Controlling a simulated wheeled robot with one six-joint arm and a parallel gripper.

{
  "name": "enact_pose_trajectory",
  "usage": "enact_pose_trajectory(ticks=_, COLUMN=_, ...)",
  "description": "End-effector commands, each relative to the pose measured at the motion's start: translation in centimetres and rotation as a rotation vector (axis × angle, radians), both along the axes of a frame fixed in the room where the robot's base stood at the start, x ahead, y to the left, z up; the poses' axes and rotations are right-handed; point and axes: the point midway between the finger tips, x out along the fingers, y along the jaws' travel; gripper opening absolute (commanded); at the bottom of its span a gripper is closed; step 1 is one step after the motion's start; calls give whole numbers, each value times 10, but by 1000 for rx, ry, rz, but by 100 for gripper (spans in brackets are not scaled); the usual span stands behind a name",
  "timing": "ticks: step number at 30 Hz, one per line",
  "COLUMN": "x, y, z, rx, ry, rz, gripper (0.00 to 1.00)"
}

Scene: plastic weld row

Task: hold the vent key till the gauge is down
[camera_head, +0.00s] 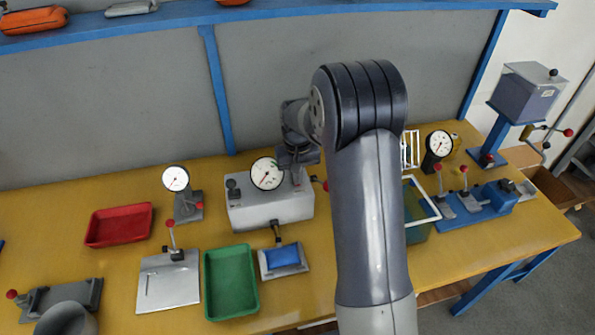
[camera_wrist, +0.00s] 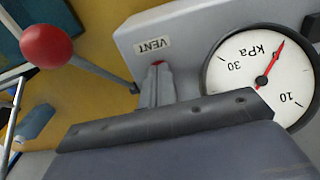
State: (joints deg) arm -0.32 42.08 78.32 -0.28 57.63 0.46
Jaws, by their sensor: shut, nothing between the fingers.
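The pressure gauge (camera_head: 267,173) stands on the grey box (camera_head: 270,212). In the wrist view the gauge (camera_wrist: 262,75) appears upside down, partly cut by my gripper body. Its red needle points to the upper right of that view, past the 10 mark, toward the low end of the scale. The VENT label (camera_wrist: 152,45) is readable on the box top. A small red piece, the vent key (camera_wrist: 158,63), shows just below it, mostly hidden behind my fingertips. My gripper (camera_wrist: 157,80) is shut and empty, its tips at the key; they appear to touch it. My gripper (camera_head: 297,178) is over the box's right end.
A red-ball lever (camera_wrist: 46,45) stands close beside my gripper. A blue pad (camera_head: 283,256) lies in front of the box, with a green tray (camera_head: 231,282) to its left. A second gauge (camera_head: 176,179) and a red tray (camera_head: 119,225) are further left.

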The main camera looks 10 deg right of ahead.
Motion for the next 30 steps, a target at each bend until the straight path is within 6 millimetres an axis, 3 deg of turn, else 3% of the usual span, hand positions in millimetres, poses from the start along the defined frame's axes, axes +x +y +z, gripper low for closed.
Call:
enact_pose_trajectory(ticks=1, x=-6, y=0, z=-10, rx=0, ry=22, rz=0, gripper=0)
enact_pose_trajectory(ticks=8, x=-6, y=0, z=-10, rx=0, ry=22, rz=0, gripper=0)
enact_pose_trajectory(ticks=14, x=-7, y=0, z=1, rx=0, ry=20, rz=0, gripper=0)
enact_pose_trajectory(ticks=23, x=-8, y=0, z=57, rx=0, ry=-3, rz=0, gripper=0)
enact_pose_trajectory(ticks=30, x=-9, y=0, z=111, rx=0, ry=-5, rz=0, gripper=0)
